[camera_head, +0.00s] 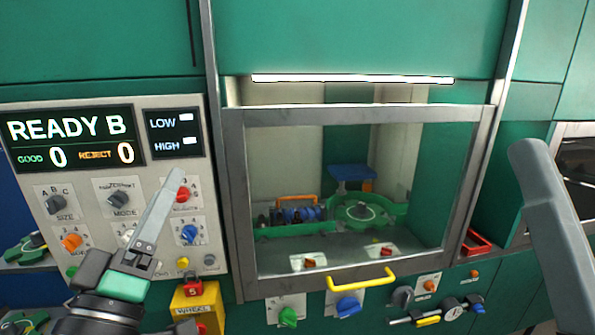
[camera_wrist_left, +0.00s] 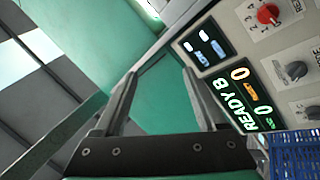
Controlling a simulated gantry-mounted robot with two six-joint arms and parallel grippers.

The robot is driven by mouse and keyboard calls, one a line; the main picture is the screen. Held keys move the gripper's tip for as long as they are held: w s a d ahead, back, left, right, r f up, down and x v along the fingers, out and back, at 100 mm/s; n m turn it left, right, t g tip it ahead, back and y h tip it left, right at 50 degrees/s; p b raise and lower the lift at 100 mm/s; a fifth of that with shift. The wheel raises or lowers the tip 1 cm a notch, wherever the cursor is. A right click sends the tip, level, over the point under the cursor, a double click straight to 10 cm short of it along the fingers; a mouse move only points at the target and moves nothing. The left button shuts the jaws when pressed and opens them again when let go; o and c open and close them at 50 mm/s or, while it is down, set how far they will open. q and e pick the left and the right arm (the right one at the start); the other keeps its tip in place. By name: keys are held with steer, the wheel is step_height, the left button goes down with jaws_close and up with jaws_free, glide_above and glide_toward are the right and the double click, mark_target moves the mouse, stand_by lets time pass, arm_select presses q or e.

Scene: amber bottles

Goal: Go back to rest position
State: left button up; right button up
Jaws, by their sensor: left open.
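My left gripper (camera_head: 172,182) is raised in front of the control panel at the left, its fingers pointing up. One finger mostly covers the other in the head view. In the left wrist view the two fingers (camera_wrist_left: 158,74) stand apart with nothing between them. A grey link of my right arm shows at the right edge of the head view, but its gripper is out of view. I can make out no amber bottle.
The control panel (camera_head: 100,190) reads READY B, with both counts at 0. A framed window (camera_head: 235,200) with a yellow handle (camera_head: 361,279) covers the machine chamber. A yellow box (camera_head: 197,300) and several knobs sit below. A blue basket (camera_wrist_left: 295,152) shows in the left wrist view.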

arm_select(q)
steer(key=s+r+m+t, duration=0.2)
steer(key=s+r+m, duration=0.25)
steer(key=s, duration=0.35)
steer(key=s+r+m+t, duration=0.2)
steer(key=s+r+m, duration=0.25)
steer(key=s, duration=0.25)
step_height(320, 180, up, 25)
steer(key=p, duration=2.4)
steer(key=shift+a+f+m+h+p, duration=0.2)
steer(key=shift+m+h+p, duration=0.1)
steer(key=shift+h+p, duration=0.1)
